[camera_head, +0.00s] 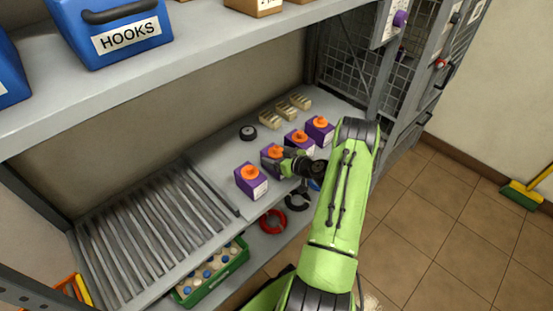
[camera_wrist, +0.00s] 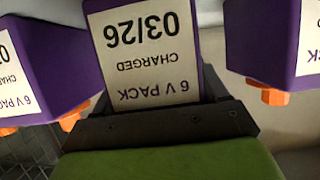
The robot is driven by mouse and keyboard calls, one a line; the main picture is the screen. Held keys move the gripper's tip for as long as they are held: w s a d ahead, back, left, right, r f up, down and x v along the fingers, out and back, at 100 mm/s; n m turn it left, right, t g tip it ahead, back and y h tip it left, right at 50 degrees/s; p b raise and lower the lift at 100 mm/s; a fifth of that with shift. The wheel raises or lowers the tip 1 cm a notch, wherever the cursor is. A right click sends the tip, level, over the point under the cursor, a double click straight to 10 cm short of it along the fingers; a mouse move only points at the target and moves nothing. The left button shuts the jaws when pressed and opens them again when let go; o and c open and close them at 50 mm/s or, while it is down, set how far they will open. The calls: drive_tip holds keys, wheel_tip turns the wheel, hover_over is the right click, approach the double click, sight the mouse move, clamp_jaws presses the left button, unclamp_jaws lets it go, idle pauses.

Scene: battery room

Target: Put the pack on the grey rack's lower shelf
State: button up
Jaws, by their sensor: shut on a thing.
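Purple packs with orange knobs and white labels stand in a row on the grey rack's middle board (camera_head: 205,145). My gripper (camera_head: 287,165) reaches in from the right and is shut on the second pack from the left (camera_head: 270,155). In the wrist view this held pack (camera_wrist: 150,45) fills the middle, its label upside down, reading "6 V PACK CHARGED 03/26". Its knob is hidden there by my gripper. I cannot tell if it is lifted off the board. A neighbouring pack (camera_head: 251,181) stands to its left; two others (camera_head: 299,141) (camera_head: 320,128) stand to its right.
A slatted section (camera_head: 150,235) lies left of the packs. Below are a green crate (camera_head: 215,274) of bottles and a red ring (camera_head: 272,221). Tan blocks (camera_head: 285,109) and a black disc (camera_head: 248,132) sit behind the packs. Blue bins (camera_head: 115,30) stand on the upper shelf (camera_head: 190,55).

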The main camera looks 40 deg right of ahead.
drive_tip(key=shift+f, duration=0.25)
drive_tip(key=o, duration=1.7)
drive_tip(key=p+v, duration=0.3)
drive_tip(key=v, duration=0.8)
drive_tip(key=w+a+r+n+g+y, duration=0.15)
drive_tip(key=a+r+g, duration=0.25)
drive_tip(key=a+r, duration=0.55)
drive_tip(key=w+a+r+n+g+y, duration=0.1)
drive_tip(key=a+r+n+g+y, duration=0.15)
drive_tip(key=a+r, duration=0.75)
drive_tip(key=s+a+r+m+h, duration=0.1)
drive_tip(key=s+a+r, duration=0.1)
drive_tip(key=s, duration=0.4)
drive_tip(key=s+a+r+m+g+h, duration=0.1)
drive_tip(key=s+a+r+m+h, duration=0.1)
drive_tip(key=s+a, duration=0.3)
drive_tip(key=s+a+r+m+h, duration=0.1)
drive_tip(key=s+a+r, duration=0.1)
drive_tip(key=s+a, duration=0.2)
drive_tip(key=shift+s+r, duration=0.15)
drive_tip(key=shift+s, duration=0.7)
drive_tip(key=shift+s+r, duration=0.1)
drive_tip(key=shift+s, duration=0.8)
